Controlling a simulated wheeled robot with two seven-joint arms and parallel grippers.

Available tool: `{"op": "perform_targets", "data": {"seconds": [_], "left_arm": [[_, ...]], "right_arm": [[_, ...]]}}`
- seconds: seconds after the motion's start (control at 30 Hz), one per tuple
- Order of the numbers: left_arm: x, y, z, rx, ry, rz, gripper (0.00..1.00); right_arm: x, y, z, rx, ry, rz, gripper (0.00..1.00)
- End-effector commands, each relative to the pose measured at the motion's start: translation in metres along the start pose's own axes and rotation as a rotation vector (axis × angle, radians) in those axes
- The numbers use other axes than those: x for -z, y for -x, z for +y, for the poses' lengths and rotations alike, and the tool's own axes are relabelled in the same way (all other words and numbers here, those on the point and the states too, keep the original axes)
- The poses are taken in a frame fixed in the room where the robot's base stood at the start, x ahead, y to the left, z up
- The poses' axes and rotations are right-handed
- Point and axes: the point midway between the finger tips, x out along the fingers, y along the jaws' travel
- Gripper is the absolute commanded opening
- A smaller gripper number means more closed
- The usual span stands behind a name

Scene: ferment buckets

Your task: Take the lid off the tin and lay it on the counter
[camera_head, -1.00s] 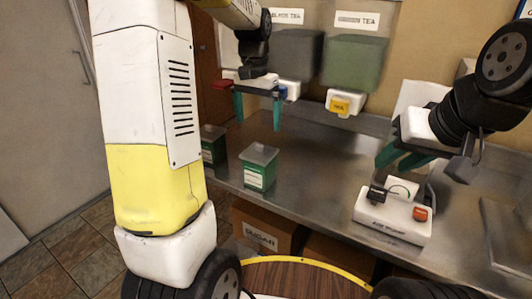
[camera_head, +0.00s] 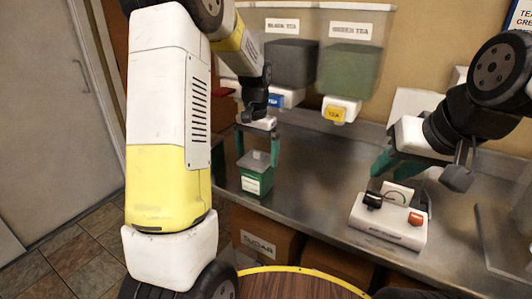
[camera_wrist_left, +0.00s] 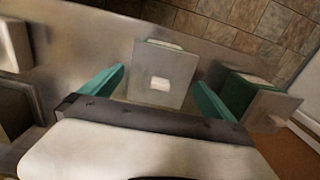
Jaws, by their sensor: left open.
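The green tin (camera_head: 256,184) with a pale label stands on the steel counter. Its pale square lid (camera_head: 254,161) is on top; the wrist view shows the lid (camera_wrist_left: 150,92) from above with a small white knob (camera_wrist_left: 160,84). My left gripper (camera_head: 258,159) is open just above the tin, one teal finger on each side of the lid. In the wrist view a finger shows at either side of the lid, apart from it. My right gripper (camera_head: 396,170) is over the scale; its fingers are partly seen and I cannot tell their opening.
A second green tin (camera_wrist_left: 239,93) with a lid is close to the right finger in the wrist view. The white scale (camera_head: 388,220) stands at the counter's right. Tea dispensers (camera_head: 347,70) hang at the back. Bare counter (camera_head: 310,190) lies between tin and scale.

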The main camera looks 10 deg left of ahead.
Motion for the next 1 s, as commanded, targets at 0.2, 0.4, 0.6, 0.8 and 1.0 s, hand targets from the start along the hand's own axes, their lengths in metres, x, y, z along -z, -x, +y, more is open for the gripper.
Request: {"op": "perform_targets", "data": {"seconds": [0.2,0.4,0.6,0.8,1.0], "left_arm": [[0.0,0.001,0.0,0.0,0.0,0.0,0.76],[0.0,0.001,0.0,0.0,0.0,0.001,0.44],[0.0,0.001,0.0,0.0,0.0,0.001,0.44],[0.001,0.011,0.0,0.001,0.0,0.003,0.44],[0.001,0.037,0.0,0.001,0.0,0.004,0.44]], "right_arm": [[0.0,0.0,0.0,0.0,0.0,0.0,0.32],[0.0,0.0,0.0,0.0,0.0,0.0,0.32],[0.0,0.0,0.0,0.0,0.0,0.0,0.32],[0.0,0.0,0.0,0.0,0.0,0.0,0.32],[0.0,0.0,0.0,0.0,0.0,0.0,0.32]]}}
